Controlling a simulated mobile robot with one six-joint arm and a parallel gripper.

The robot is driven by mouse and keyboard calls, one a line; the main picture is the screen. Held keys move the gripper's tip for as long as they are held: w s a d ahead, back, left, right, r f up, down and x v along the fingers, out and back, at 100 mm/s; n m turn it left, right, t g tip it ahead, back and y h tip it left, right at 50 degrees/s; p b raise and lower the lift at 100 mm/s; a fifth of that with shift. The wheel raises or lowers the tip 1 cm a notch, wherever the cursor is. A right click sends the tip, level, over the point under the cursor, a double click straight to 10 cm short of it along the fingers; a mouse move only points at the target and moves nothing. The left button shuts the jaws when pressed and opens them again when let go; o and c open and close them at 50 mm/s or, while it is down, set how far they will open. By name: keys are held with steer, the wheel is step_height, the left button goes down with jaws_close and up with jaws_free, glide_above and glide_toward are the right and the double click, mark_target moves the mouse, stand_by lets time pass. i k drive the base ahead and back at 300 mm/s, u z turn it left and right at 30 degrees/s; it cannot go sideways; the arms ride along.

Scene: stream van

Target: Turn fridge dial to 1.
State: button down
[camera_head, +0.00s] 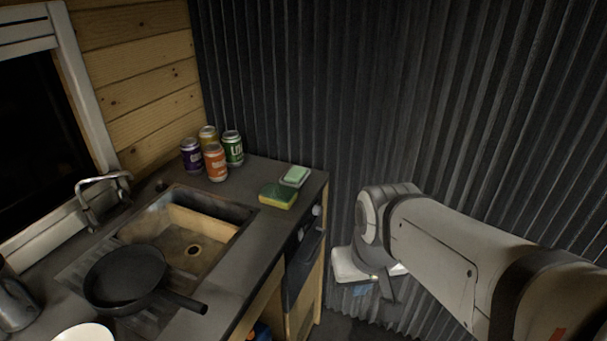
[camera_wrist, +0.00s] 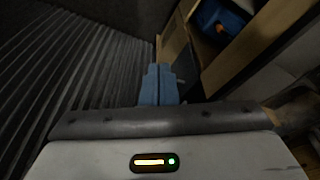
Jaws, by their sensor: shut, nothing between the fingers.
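The fridge (camera_head: 302,268) appears to be the dark-fronted unit under the right end of the counter. A small pale round knob (camera_head: 316,210), likely its dial, sits near the top of that front; its numbers and setting are too small to read. My gripper (camera_head: 361,291) is low, to the right of the unit and apart from it, partly hidden by my wrist in the head view. In the wrist view, the blue fingers of my gripper (camera_wrist: 160,82) are together and empty. The dial cannot be made out in the wrist view.
The counter holds a sink (camera_head: 186,240), a black pan (camera_head: 125,278), several cans (camera_head: 215,162) and sponges (camera_head: 278,195). A corrugated wall (camera_head: 290,90) stands behind. An open wooden cabinet holds a blue item (camera_wrist: 218,25). The floor beside the unit looks clear.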

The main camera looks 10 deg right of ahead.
mark_target(316, 210)
steer(key=u, duration=2.15)
steer(key=k, duration=1.1)
steer(key=z, duration=1.8)
steer(key=i, duration=1)
steer(key=z, duration=0.1)
